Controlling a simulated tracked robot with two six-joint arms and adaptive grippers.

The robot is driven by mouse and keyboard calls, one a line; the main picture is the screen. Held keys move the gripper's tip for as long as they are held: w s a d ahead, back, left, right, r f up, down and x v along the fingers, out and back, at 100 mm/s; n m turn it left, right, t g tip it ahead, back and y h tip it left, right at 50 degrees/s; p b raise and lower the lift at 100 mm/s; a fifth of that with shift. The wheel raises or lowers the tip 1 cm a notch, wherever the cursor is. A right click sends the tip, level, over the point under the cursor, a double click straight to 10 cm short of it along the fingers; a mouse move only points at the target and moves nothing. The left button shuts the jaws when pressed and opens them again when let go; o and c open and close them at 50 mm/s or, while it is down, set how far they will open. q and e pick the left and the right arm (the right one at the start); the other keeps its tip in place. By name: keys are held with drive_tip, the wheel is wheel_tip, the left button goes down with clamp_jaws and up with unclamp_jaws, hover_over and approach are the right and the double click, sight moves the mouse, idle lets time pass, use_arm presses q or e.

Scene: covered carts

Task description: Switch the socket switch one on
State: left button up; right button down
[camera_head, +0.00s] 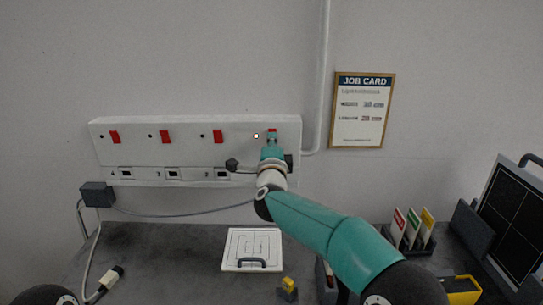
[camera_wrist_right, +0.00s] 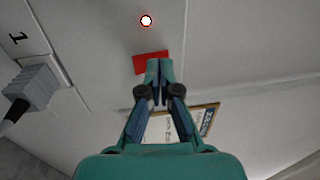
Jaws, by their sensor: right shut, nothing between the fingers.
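The white socket panel (camera_head: 140,155) is on the wall with a row of red switches. The switch at the right end (camera_head: 272,130) also shows in the right wrist view (camera_wrist_right: 148,62). The indicator light beside it is lit white (camera_head: 256,136), with a reddish rim in the wrist view (camera_wrist_right: 146,20). The other indicators look dark. My right gripper (camera_head: 271,145) is shut and empty, its fingertips (camera_wrist_right: 159,66) at the red switch, covering part of it. Whether they touch is unclear. A "1" (camera_wrist_right: 18,38) marks the panel near the grey plug (camera_wrist_right: 32,85). My left gripper is not in view.
A job card (camera_head: 361,112) hangs to the right. A card rack (camera_head: 408,236) stands below.

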drive_tip(key=s+r+b, duration=0.2)
drive_tip(key=s+b, duration=0.2)
drive_tip(key=s, duration=0.8)
drive_tip(key=shift+s+a+b, duration=0.3)
drive_tip(key=shift+a+b, duration=0.05)
drive_tip(key=shift+r, duration=0.1)
